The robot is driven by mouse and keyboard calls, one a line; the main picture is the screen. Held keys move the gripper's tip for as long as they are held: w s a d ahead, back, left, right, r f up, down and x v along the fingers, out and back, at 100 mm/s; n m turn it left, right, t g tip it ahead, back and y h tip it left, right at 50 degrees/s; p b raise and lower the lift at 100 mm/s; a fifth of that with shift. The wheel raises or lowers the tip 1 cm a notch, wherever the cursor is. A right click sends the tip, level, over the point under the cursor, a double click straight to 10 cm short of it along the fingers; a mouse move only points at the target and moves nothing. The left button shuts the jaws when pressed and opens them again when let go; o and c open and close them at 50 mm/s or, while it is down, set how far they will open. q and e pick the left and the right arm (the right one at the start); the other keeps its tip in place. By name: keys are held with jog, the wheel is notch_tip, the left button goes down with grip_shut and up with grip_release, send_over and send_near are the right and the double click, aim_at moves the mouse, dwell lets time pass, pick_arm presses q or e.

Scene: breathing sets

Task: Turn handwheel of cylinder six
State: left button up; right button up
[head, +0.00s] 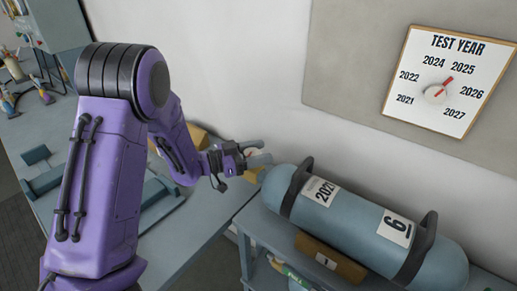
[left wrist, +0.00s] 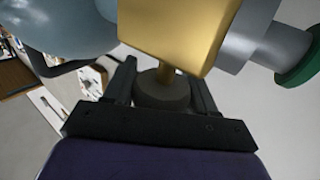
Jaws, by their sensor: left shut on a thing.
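The blue-grey cylinder six (head: 345,222) lies on its side on a grey stand, with a white label marked 6 (head: 395,228). At its left end is a brass-yellow valve (head: 254,174), which fills the top middle of the left wrist view (left wrist: 178,32). The dark round handwheel (left wrist: 163,90) sits on the valve's short stem. My left gripper (head: 258,153) is at the valve end. In the left wrist view its two fingers (left wrist: 163,85) stand on either side of the handwheel, shut on it. My right gripper does not show.
A grey fitting with a green cap (left wrist: 298,62) projects beside the valve. Dark hoops (head: 418,248) ring the cylinder. A TEST YEAR dial (head: 436,93) hangs on the wall. A grey workbench (head: 195,235) stands left of the stand, with a gap between them.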

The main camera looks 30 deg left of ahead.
pick_arm(q)
jog(key=n+t+y, duration=0.2)
jog(key=y, duration=0.1)
jog(key=shift+a+n+y, duration=0.15)
jog(key=shift+n+y, duration=0.15)
jog(key=shift+n, duration=0.1)
jog(key=n+y, duration=0.1)
jog(key=y, duration=0.1)
jog(key=n+t+y, duration=0.1)
jog(key=n+y, duration=0.1)
jog(key=y, duration=0.1)
jog(key=shift+w+a+n+t+y, duration=0.15)
jog(key=shift+a+n+t+y, duration=0.15)
jog(key=shift+t, duration=0.1)
jog(key=n+y, duration=0.2)
jog(key=y, duration=0.2)
jog(key=shift+a+n, duration=0.15)
jog(key=shift+n, duration=0.15)
jog(key=shift+a+n+g+y+p, duration=0.15)
jog(key=shift+n+g+y, duration=0.2)
jog(key=shift+n+y, duration=0.6)
jog(key=shift+a+n+g+y+p, duration=0.15)
jog(key=shift+n+g+y, duration=0.3)
jog(key=shift+y, duration=0.9)
jog(key=shift+n+y, duration=0.3)
jog(key=o, duration=1)
jog(key=shift+c, duration=0.2)
